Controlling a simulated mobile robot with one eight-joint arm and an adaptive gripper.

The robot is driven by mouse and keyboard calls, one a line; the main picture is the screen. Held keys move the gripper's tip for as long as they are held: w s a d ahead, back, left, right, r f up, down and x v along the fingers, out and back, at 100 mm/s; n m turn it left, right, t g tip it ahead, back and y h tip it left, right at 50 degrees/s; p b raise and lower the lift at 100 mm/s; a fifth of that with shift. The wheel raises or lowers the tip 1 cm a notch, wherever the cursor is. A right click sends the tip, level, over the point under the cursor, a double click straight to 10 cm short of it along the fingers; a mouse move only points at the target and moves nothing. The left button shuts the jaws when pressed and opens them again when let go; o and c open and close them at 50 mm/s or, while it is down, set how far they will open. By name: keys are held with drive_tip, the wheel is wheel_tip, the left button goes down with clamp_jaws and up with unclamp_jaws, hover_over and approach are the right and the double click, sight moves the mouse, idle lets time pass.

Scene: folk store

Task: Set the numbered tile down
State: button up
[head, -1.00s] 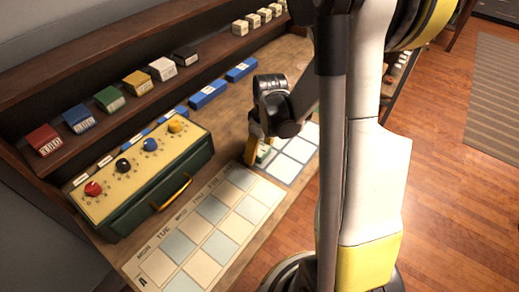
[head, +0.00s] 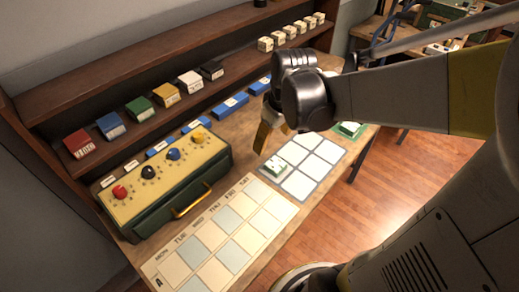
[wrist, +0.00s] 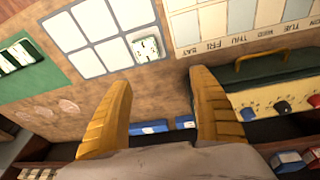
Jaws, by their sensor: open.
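The numbered tile (head: 275,166) is a small white piece with a green base and dark marks. It rests in a corner cell of the white grid board (head: 322,173), at the end near the weekday chart. In the wrist view the tile (wrist: 146,47) lies flat in the corner cell of the grid (wrist: 92,22), beyond my fingertips. My gripper (head: 276,130) is above the table behind the tile, apart from it. In the wrist view its two yellow fingers (wrist: 158,80) are spread wide with nothing between them.
A green case with coloured knobs (head: 170,178) and a yellow handle stands left of the gripper. The weekday chart (head: 222,240) lies in front. A green mat with tiles (head: 350,129) is to the right. Shelves with coloured boxes (head: 138,108) line the back.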

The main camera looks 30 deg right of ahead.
drive_tip(key=s+a+r+m+t, duration=0.2)
drive_tip(key=s+a+r+t, duration=0.2)
drive_tip(key=s+a+r, duration=0.2)
drive_tip(key=s+a, duration=0.2)
drive_tip(key=a, duration=0.1)
drive_tip(key=shift+a+r+m, duration=0.2)
drive_tip(key=shift+a+m, duration=0.15)
drive_tip(key=shift+m, duration=0.05)
